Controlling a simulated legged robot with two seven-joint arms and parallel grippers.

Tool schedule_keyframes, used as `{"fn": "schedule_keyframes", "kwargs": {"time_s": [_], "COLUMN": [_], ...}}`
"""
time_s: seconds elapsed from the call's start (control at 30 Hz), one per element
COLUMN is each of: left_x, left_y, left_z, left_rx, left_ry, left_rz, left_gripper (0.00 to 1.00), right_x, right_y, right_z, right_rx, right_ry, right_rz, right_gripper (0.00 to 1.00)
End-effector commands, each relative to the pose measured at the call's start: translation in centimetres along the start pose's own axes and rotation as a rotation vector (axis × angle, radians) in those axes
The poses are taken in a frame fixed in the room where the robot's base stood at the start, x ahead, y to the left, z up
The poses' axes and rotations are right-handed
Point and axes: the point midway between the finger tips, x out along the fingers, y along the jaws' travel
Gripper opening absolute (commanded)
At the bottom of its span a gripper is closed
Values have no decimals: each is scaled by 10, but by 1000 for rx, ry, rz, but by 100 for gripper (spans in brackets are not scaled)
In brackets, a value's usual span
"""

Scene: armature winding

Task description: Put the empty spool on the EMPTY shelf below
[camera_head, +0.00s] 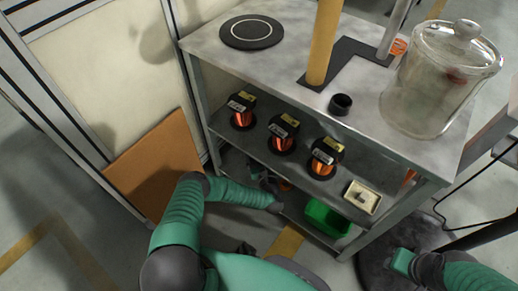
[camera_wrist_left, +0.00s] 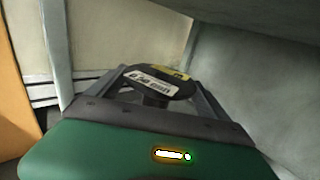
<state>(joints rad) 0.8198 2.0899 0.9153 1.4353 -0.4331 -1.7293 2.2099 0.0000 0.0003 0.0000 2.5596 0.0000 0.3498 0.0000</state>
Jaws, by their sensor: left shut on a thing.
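The empty spool (camera_wrist_left: 152,85) shows in the left wrist view, with a dark flange, a white and yellow label, and a dark core below with no copper wire visible. My left gripper (camera_wrist_left: 155,100) is shut on it, one finger on each side. In the head view my left gripper (camera_head: 266,183) reaches in under the middle shelf, and the spool is hard to make out there. The lower shelf (camera_head: 290,208) lies beneath, partly hidden by my arm. My right gripper (camera_head: 402,262) is low at the right, apart from the rack; its fingers cannot be made out.
Several copper-wound spools (camera_head: 282,134) and a small cream tray (camera_head: 361,197) stand on the middle shelf (camera_head: 225,132). A green bin (camera_head: 327,217) is on the lower shelf at right. The top holds a glass jar (camera_head: 440,80) and a yellow post (camera_head: 325,40). A brown board (camera_head: 152,165) leans at left.

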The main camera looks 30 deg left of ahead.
Motion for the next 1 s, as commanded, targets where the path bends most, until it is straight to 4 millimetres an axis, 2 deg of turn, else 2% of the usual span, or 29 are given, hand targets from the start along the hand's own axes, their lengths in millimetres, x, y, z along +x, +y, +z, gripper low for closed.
{"fn": "schedule_keyframes", "kwargs": {"time_s": [0.3,0.5,1.0], "left_x": [0,0,0], "left_y": [-1,-1,-1], "left_z": [-44,-64,-66], "left_rx": [2,1,1], "left_ry": [1,0,0], "left_rz": [-1,-1,0], "left_gripper": [43,43,43], "right_x": [36,52,53], "right_y": [0,0,0], "right_z": [9,12,13], "right_rx": [0,0,0], "right_ry": [-1,-1,0], "right_rz": [0,0,0], "right_gripper": [36,36,36]}}
